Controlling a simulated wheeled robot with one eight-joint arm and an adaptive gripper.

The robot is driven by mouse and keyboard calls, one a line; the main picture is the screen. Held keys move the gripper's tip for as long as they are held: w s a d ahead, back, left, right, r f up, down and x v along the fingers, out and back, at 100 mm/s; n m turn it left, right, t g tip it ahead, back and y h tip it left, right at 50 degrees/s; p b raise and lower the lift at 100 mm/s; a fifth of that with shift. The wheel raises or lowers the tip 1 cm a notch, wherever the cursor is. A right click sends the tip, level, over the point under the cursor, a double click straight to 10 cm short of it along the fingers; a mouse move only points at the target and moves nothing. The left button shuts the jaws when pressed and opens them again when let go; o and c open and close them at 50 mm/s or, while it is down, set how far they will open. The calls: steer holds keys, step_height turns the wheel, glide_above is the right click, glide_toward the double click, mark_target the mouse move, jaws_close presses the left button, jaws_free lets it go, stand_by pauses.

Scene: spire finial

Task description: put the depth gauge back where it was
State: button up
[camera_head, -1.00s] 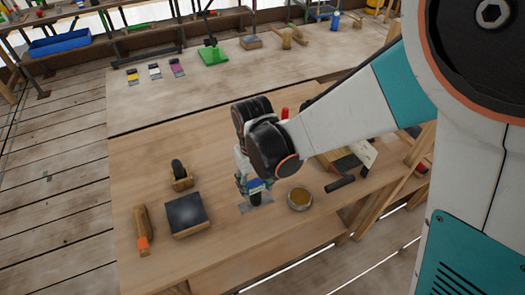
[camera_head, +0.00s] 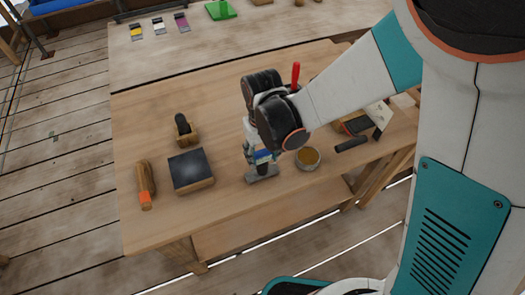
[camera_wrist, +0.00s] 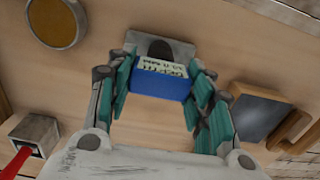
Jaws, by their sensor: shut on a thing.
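The depth gauge (camera_head: 262,172) has a flat grey foot and a dark and blue body. My gripper (camera_head: 256,148) points down over the table and is shut on it. In the wrist view, the gauge's blue block (camera_wrist: 160,80) with pale markings sits between the teal fingers of my gripper (camera_wrist: 158,95). The grey foot with a dark round part shows beyond it. The gauge looks upright, close over the wooden table (camera_head: 225,215). I cannot tell whether its foot touches the top. My wrist hides its upper part in the head view.
A round tin of amber stuff (camera_head: 307,157) stands close right of the gauge. A dark-topped block (camera_head: 190,170) is to the left, with an orange-tipped wooden tool (camera_head: 146,185) beyond. A black bar (camera_head: 351,144) and a red handle (camera_head: 295,75) are also near. The front-left tabletop is clear.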

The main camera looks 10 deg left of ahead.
steer(key=shift+f, duration=0.2)
steer(key=o, duration=1.3)
steer(key=shift+r, duration=0.1)
steer(key=shift+r, duration=0.1)
step_height(320, 180, up, 12)
steer(key=p, duration=0.8)
